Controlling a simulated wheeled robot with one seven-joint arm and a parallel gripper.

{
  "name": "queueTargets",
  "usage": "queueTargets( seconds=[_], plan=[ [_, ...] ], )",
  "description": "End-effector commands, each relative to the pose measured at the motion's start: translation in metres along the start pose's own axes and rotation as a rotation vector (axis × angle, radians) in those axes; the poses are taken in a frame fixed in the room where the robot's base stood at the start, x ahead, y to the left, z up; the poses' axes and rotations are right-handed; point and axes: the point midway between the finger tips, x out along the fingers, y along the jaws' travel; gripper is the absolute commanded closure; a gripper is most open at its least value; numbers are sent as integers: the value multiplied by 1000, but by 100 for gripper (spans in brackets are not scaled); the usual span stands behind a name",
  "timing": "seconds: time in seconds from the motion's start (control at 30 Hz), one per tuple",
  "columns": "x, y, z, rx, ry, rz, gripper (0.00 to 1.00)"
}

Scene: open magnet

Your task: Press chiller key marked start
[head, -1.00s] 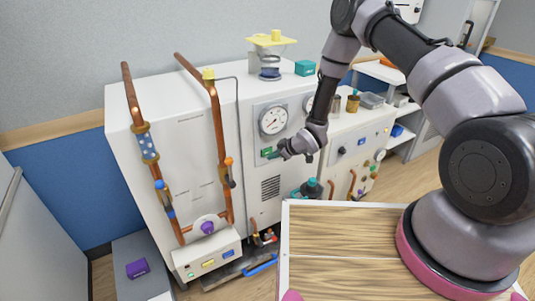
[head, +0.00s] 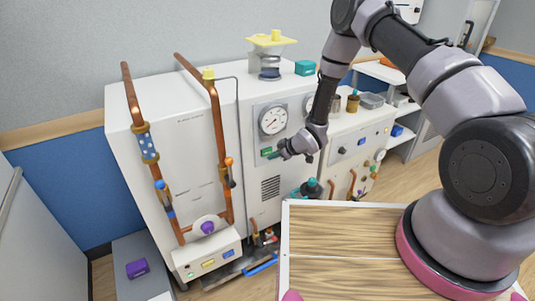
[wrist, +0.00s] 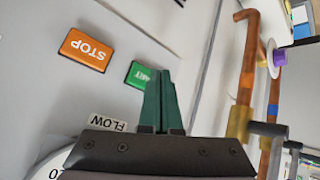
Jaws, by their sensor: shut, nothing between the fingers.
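The green start key (wrist: 139,74) is on the white chiller panel, its lettering upside down and partly hidden behind my fingers in the wrist view. In the head view the green key (head: 266,151) shows just left of my gripper (head: 274,156). In the wrist view my gripper (wrist: 160,73) is shut and empty, its dark green fingertips overlapping the key's edge. I cannot tell whether they touch it. An orange STOP key (wrist: 84,50) sits to the left of the green key, apart from the fingers.
A round gauge (head: 272,120) is above the green key, and a FLOW label (wrist: 108,122) shows in the wrist view. Copper pipes (head: 216,140) with valves stand on the cabinet front to the left. A wood-topped surface (head: 330,235) lies below my arm.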

Motion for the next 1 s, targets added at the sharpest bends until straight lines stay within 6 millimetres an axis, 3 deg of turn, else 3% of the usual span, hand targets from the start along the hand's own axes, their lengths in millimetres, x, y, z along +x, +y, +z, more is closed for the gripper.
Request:
queueTargets(
  seconds=[1.0],
  plan=[
    [6,4,-4,0,0,0,100]
  ],
)
